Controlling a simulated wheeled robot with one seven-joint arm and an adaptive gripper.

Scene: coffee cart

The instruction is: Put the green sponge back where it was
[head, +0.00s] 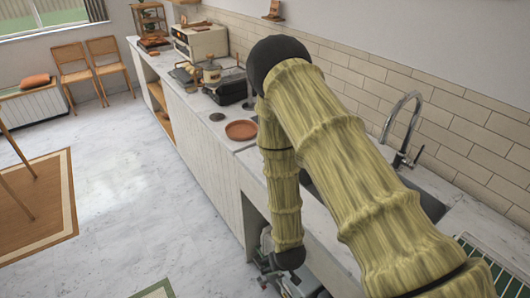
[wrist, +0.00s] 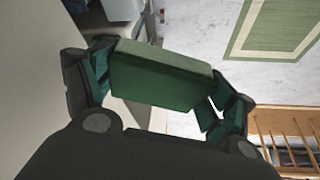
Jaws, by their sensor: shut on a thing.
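The green sponge (wrist: 160,78) is a flat green block between the two fingers of my gripper (wrist: 158,92) in the wrist view. The fingers press on its left and right ends, and it is held in the air, slightly tilted. In the head view my gripper (head: 287,284) hangs low at the bottom edge, beside the front of the counter; I cannot make out the sponge there. My arm hides part of the counter and the sink (head: 425,203).
The long counter (head: 222,148) runs along a tiled wall. It bears a terracotta dish (head: 241,130), a dark grill (head: 228,91) and a tap (head: 402,130). A green dish rack (head: 487,262) stands at lower right.

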